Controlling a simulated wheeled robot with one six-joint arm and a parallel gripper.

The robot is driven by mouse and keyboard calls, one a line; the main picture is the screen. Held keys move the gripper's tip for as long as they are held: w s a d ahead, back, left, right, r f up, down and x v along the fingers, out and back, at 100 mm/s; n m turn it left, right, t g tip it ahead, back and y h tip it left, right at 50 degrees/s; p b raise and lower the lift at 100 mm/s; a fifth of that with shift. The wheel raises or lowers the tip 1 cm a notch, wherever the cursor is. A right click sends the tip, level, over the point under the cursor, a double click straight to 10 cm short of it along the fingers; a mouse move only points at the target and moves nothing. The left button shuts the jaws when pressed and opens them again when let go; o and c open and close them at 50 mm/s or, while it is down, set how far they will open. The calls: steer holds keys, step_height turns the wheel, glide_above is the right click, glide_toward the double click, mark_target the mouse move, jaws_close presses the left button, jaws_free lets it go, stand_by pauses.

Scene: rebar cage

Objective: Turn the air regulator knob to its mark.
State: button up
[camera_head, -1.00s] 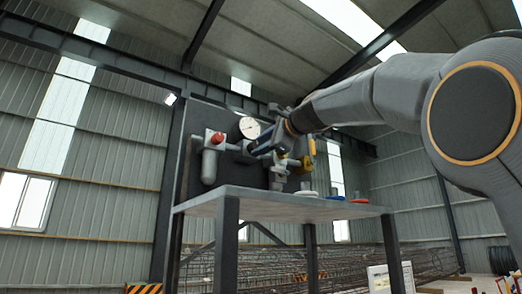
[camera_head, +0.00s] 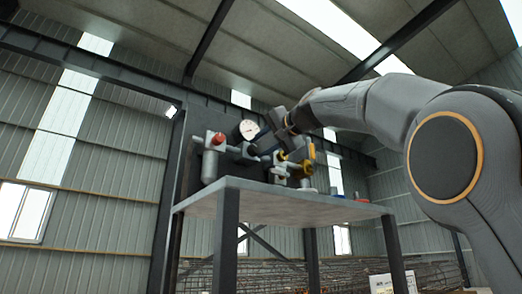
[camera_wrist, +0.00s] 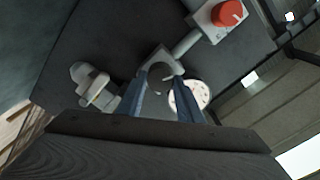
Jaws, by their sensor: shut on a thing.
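The air regulator (camera_wrist: 164,60) is a grey body between a filter unit and a valve, with a dark round knob (camera_wrist: 161,78) facing the wrist camera. My gripper (camera_wrist: 162,74) has its two blue fingers on either side of this knob, shut on it. In the head view my gripper (camera_head: 257,146) reaches the regulator from the upper right, and its fingers partly hide the knob. A white round gauge (camera_head: 248,129) sits just behind; it also shows beside the right finger in the wrist view (camera_wrist: 201,93). The knob's mark cannot be made out.
A yellow handle (camera_head: 311,151) stands right of the regulator. A grey table (camera_head: 250,201) on dark legs lies below, with small coloured items at right.

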steer(key=n+b, duration=0.1)
steer(key=n, duration=0.3)
steer(key=shift+n, duration=0.3)
stand_by(0.4)
steer(key=o, duration=1)
steer(key=shift+o, duration=0.2)
steer(key=shift+s, duration=0.1)
steer(key=b+v, duration=0.3)
steer(key=v, duration=0.4)
steer(key=shift+s+d, duration=0.2)
steer(key=shift+s, duration=0.05)
